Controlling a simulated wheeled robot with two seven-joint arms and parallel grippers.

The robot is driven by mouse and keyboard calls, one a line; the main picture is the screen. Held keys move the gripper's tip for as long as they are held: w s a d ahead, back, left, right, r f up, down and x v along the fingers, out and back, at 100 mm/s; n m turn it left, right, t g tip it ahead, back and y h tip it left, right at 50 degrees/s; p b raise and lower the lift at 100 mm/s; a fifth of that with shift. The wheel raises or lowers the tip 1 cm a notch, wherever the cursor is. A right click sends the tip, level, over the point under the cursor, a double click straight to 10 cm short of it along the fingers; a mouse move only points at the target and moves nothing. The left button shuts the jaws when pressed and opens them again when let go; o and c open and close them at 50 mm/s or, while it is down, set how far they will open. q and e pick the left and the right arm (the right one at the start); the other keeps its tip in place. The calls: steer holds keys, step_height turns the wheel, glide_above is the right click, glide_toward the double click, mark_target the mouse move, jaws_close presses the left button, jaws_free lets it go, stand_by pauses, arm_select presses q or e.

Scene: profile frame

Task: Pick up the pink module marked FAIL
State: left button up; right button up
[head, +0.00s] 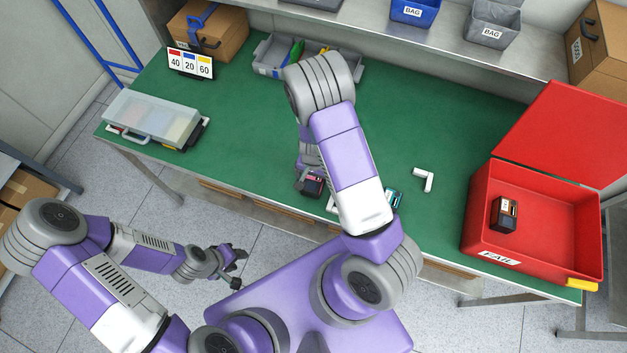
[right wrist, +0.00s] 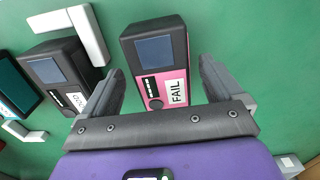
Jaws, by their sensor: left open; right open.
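The pink module marked FAIL (right wrist: 161,55) lies on the green table between the fingers of my right gripper (right wrist: 158,72), which is open. It has a dark screen and a white FAIL label, and I cannot tell whether either finger touches it. In the head view my right gripper (head: 303,176) is over the table's front part, and a bit of the pink module (head: 315,187) shows beside it, the rest hidden. My left gripper (head: 232,265) is open and empty, off the table's front edge.
A dark module labelled GOOD (right wrist: 62,72), a teal module (right wrist: 16,88) and a white bracket (right wrist: 78,30) lie left of the pink one in the wrist view. A clear-lidded case (head: 150,117) stands left.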

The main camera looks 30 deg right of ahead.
mark_target(313, 178)
steer(key=shift+w+f, duration=0.1)
steer(key=shift+f, duration=0.55)
steer(key=c, duration=1.2)
steer(key=shift+r, duration=0.15)
step_height(313, 178, up, 10)
steer(key=p, duration=0.2)
steer(key=shift+p, duration=0.3)
